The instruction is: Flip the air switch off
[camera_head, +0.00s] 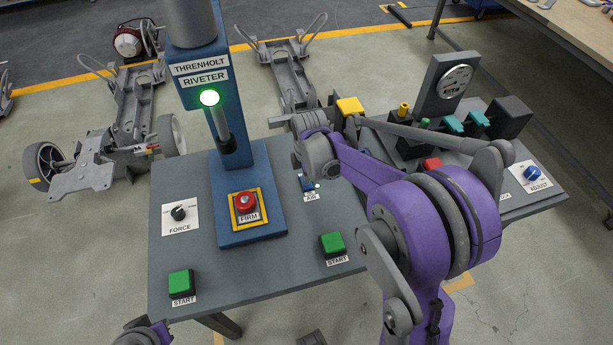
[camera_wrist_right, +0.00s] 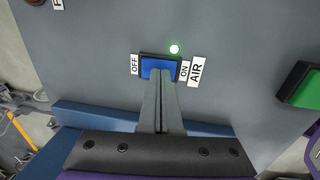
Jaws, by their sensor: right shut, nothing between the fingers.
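The air switch is a blue rocker (camera_wrist_right: 150,66) in a dark frame on the grey panel, with OFF on its left, ON on its right and an AIR label beyond. A small green lamp (camera_wrist_right: 174,49) glows beside it. My right gripper (camera_wrist_right: 160,76) is shut and empty, its fingertips at the rocker and hiding part of it; I cannot tell whether they touch. In the head view the switch (camera_head: 308,184) shows only partly behind my right arm. A bit of my left arm shows at the bottom edge there; its fingers are out of view.
The riveter column (camera_head: 238,180) stands left of the switch, with a red FIRM button (camera_head: 245,202) on its base. Green START buttons (camera_head: 333,244) (camera_head: 180,283) and a FORCE knob (camera_head: 179,213) share the table. A second station (camera_head: 545,190) stands right.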

